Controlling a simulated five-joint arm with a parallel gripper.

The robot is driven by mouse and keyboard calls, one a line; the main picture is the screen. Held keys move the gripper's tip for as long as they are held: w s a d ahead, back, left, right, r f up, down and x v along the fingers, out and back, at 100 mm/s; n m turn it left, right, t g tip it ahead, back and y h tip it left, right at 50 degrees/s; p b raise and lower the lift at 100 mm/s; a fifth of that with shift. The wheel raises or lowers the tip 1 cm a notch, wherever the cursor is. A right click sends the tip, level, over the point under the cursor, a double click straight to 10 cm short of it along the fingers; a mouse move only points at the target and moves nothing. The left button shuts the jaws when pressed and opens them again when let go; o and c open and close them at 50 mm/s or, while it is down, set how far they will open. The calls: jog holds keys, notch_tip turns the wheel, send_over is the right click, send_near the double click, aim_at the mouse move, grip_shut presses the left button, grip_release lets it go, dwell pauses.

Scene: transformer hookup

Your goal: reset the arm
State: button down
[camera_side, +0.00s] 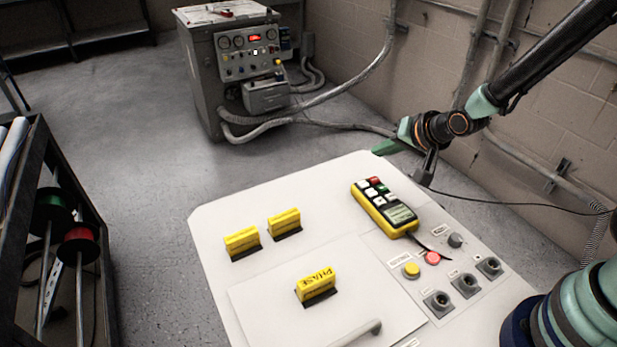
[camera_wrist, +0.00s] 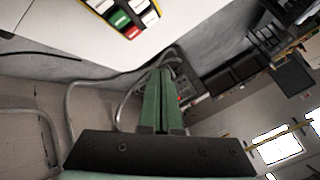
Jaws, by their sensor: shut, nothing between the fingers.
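My gripper (camera_side: 385,148) is at the far edge of the white panel table, behind the yellow handheld tester, and holds nothing. In the wrist view its green fingers (camera_wrist: 161,102) lie together, shut. The yellow tester (camera_side: 384,208) with coloured buttons and a small screen lies on the panel, apart from my gripper. Part of it also shows at the top of the wrist view (camera_wrist: 125,14). Yellow blocks stand upright on the panel: one marked PHASE (camera_side: 316,286) at the front, and two behind it, left (camera_side: 242,242) and right (camera_side: 284,222).
The panel (camera_side: 225,208) has a yellow button (camera_side: 411,270), a red button (camera_side: 432,258) and several dark sockets (camera_side: 467,284) at right. A grey control cabinet (camera_side: 205,90) with cables stands behind on the floor. A rack with cable reels (camera_side: 78,246) is at left. Space above the panel is clear.

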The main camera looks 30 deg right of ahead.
dwell(0.4)
jog(key=s+d+r+n+g, duration=0.2)
jog(key=s+r+n, duration=0.6)
jog(key=s+r, duration=0.6)
jog(key=shift+s+d+r+g+h, duration=0.3)
jog(key=shift+s+d+g, duration=0.1)
jog(key=shift+s+g, duration=0.5)
